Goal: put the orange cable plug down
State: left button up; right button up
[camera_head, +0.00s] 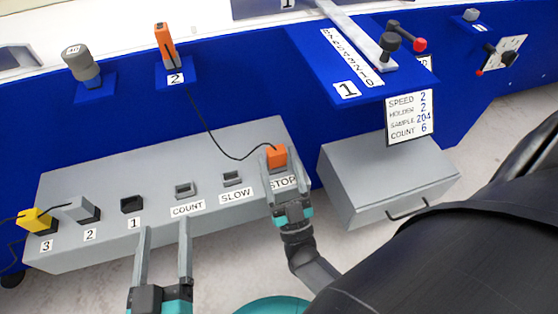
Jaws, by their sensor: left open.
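The orange cable plug (277,155) is between the fingertips of my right gripper (277,165), which is shut on it. It is over the far right end of the grey panel (150,180), just behind the STOP label (284,183). Whether it touches the panel, and any socket under it, cannot be told. Its black cable (205,122) runs left and up to an orange device (166,45) on a blue holder labelled 2. My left gripper (164,235) is open and empty, in front of the panel below the COUNT label (187,208).
Along the panel are the SLOW socket (232,178), COUNT socket (185,189), black socket 1 (131,204), a grey plug (82,210) at 2 and a yellow plug (36,221) at 3. A grey drawer box (385,175) stands right of my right gripper.

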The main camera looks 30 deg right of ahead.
dwell(0.3)
jog(key=shift+r, duration=0.25)
jog(key=shift+s+r, duration=0.15)
jog(key=shift+r, duration=0.05)
jog(key=v, duration=0.7)
